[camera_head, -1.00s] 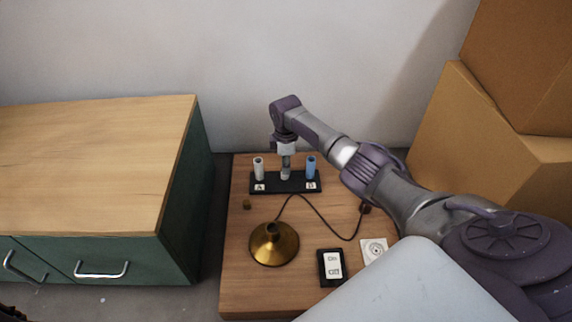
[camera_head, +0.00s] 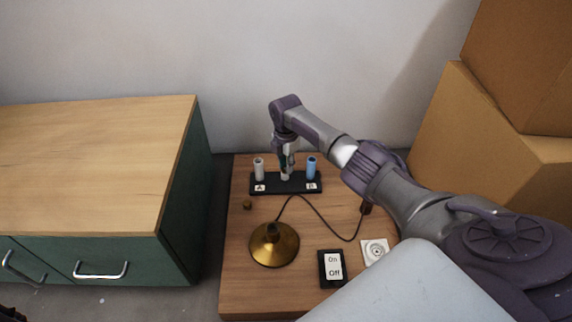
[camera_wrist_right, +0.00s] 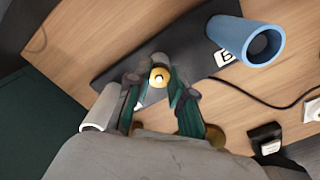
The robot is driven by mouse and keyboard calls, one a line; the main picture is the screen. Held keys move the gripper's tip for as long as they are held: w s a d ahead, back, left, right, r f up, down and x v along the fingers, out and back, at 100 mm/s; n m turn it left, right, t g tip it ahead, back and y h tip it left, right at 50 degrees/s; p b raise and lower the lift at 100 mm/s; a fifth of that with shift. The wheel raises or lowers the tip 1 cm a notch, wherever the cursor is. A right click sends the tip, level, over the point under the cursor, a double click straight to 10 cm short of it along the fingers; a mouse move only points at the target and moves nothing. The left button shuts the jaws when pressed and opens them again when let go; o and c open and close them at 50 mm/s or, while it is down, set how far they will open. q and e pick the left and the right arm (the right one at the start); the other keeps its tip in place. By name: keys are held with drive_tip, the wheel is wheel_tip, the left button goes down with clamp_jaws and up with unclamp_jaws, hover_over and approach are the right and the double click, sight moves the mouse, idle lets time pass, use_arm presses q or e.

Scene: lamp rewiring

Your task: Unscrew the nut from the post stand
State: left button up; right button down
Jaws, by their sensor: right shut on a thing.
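The post stand is a black bar (camera_head: 266,187) with a white tube marked A (camera_head: 259,168) at its left, a blue tube marked B (camera_head: 311,167) at its right and a pale middle post (camera_head: 285,177). My right gripper (camera_head: 285,169) points down over the middle post. In the right wrist view, its fingers (camera_wrist_right: 155,86) are shut around a small brass-coloured nut (camera_wrist_right: 159,76) with a light centre. The blue tube (camera_wrist_right: 247,40) stands clear of the fingers there. My left gripper is not in view.
A brass lamp base (camera_head: 274,245) stands in front on the wooden board (camera_head: 240,285), with a black cord (camera_head: 325,222). An On/Off switch (camera_head: 332,268) and a white socket (camera_head: 375,252) lie at the right. A green cabinet (camera_head: 185,210) is left, cardboard boxes (camera_head: 500,140) right.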

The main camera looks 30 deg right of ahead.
drive_tip(key=n, duration=0.4)
drive_tip(key=shift+f+b, duration=0.1)
drive_tip(key=shift+b, duration=0.2)
drive_tip(key=n, duration=0.4)
drive_tip(key=shift+a, duration=0.1)
drive_tip(key=n+b, duration=0.1)
drive_tip(key=n, duration=0.5)
drive_tip(key=shift+w+a, duration=0.1)
drive_tip(key=b, duration=0.1)
drive_tip(key=n+b, duration=0.1)
drive_tip(key=b, duration=0.1)
drive_tip(key=shift+f+n, duration=0.25)
drive_tip(key=shift+n, duration=0.05)
drive_tip(key=shift+r+b, duration=0.2)
drive_tip(key=shift+b, duration=0.1)
drive_tip(key=shift+r, duration=0.15)
